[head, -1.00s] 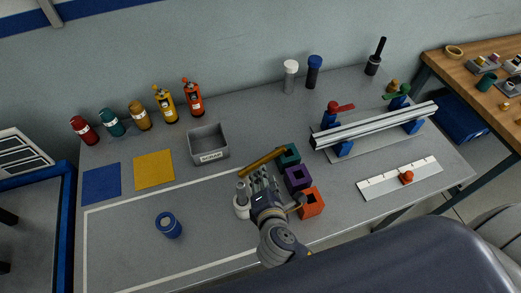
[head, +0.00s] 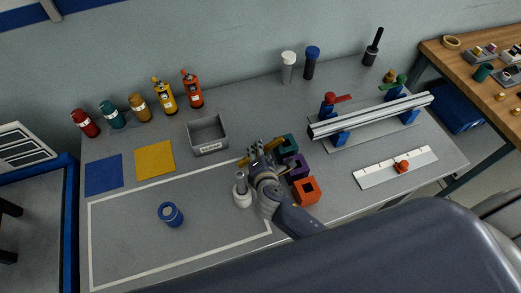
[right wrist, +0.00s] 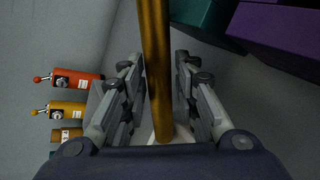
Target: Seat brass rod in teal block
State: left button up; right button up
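My right gripper (head: 259,150) is low over the table, just left of the blocks, with its fingers around the brass rod (head: 244,162). In the right wrist view the rod (right wrist: 155,60) runs lengthwise between the two close-set fingers; the exact contact is hard to see. The rod lies slanted, not upright, with its right end close to the teal block (head: 291,141). Part of the rod is hidden by the fingers. The teal block also shows at the top of the right wrist view (right wrist: 205,18). My left gripper is not in view.
A purple block (head: 298,171) and an orange block (head: 307,190) stand in a row with the teal one. A white stand (head: 242,196) is just left of my gripper, and a grey bin (head: 208,148) is behind it. A blue cup (head: 171,214) stands in the open front-left area.

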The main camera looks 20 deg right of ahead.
grip_shut()
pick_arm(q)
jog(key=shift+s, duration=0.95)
pick_arm(e)
jog(key=shift+r, duration=0.1)
